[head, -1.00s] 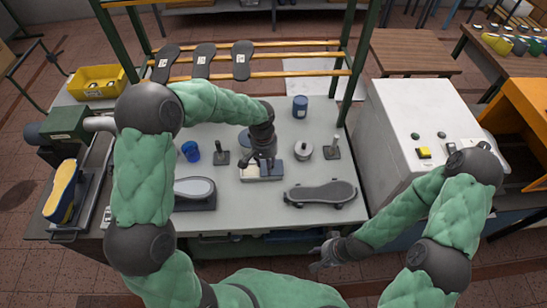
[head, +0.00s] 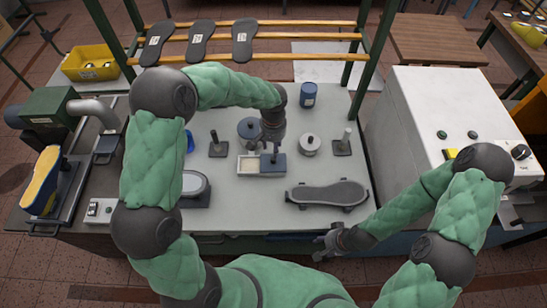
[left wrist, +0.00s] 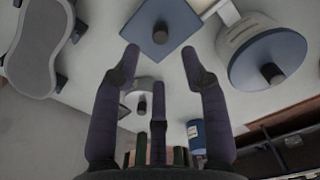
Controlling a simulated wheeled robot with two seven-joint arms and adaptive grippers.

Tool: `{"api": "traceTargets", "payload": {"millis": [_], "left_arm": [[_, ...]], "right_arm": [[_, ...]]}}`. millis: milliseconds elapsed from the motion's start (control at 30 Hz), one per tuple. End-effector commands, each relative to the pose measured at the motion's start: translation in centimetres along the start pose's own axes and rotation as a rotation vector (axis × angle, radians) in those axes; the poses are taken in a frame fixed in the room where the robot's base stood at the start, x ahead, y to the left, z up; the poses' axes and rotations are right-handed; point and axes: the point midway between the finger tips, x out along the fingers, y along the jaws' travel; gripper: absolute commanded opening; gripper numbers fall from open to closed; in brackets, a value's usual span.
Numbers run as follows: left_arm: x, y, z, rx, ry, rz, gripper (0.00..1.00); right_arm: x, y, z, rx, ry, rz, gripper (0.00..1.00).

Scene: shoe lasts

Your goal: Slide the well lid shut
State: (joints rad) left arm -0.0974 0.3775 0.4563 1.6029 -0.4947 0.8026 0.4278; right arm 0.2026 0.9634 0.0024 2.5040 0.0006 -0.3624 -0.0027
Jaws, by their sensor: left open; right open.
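The well (head: 248,166) is a small pale tray on the grey table, with its left part uncovered. Its blue-grey lid (head: 280,168) covers the right part and has a small dark knob. In the left wrist view the lid (left wrist: 147,37) is a blue square with its knob near the top centre. My left gripper (head: 270,146) is open above the lid; in the left wrist view its fingers (left wrist: 160,62) are spread and empty, and the knob lies beyond their tips. My right gripper (head: 328,244) is open and empty by the table's front edge.
A round lidded pot (head: 249,129) stands just behind the well; another pot (head: 310,144) stands to its right. A blue can (head: 308,94) stands behind. Bare table (head: 240,207) lies before the well.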

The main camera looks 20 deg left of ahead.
Motion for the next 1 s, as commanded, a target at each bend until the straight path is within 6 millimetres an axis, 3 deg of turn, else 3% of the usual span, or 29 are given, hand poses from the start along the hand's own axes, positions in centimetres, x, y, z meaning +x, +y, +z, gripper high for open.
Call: {"api": "traceTargets", "payload": {"millis": [100,400,867,1000], "left_arm": [[2.6,0.0,0.2,0.000,-0.006,0.000,0.44],[6.8,0.0,0.1,-0.001,-0.003,0.000,0.44],[7.7,0.0,0.1,0.000,-0.001,0.000,0.44],[7.7,0.0,0.1,0.000,-0.001,0.000,0.05]], "right_arm": [[0.3,0.1,0.0,0.000,0.001,0.000,0.44],[0.7,0.2,-0.1,0.000,0.000,0.000,0.44],[0.8,0.3,-0.1,0.000,0.000,0.000,0.44],[0.8,0.3,-0.1,0.000,0.000,0.000,0.44]]}}
